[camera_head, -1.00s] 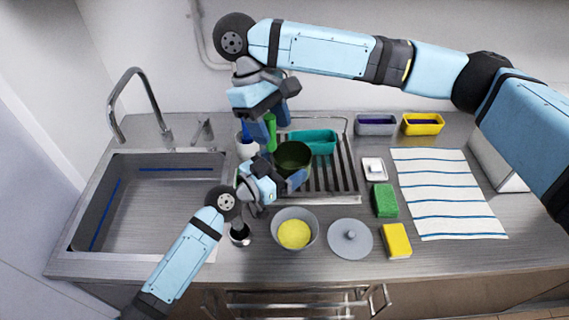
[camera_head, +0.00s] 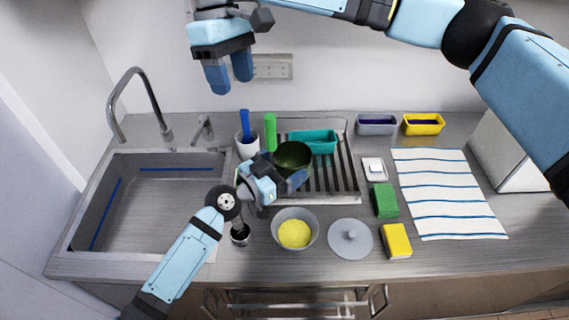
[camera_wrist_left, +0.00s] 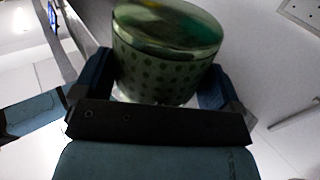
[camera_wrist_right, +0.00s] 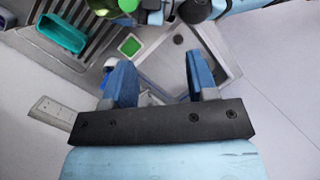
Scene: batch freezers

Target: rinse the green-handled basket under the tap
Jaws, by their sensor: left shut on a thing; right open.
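My left gripper (camera_head: 296,181) is shut on the basket wall, with a finger on either side in the left wrist view (camera_wrist_left: 160,95). My right gripper (camera_head: 229,75) is open and empty, high above the counter, its fingers apart in the right wrist view (camera_wrist_right: 160,80). The curved tap (camera_head: 140,100) stands over the sink (camera_head: 75,245) at left.
A white cup (camera_head: 246,145) with a blue handle stands close left of the green handle. The drying rack (camera_head: 350,185) holds a teal bin (camera_head: 325,142). A grey bowl (camera_head: 295,222), lid (camera_head: 350,240) and sponges (camera_head: 397,241) lie in front. The sink basin looks clear.

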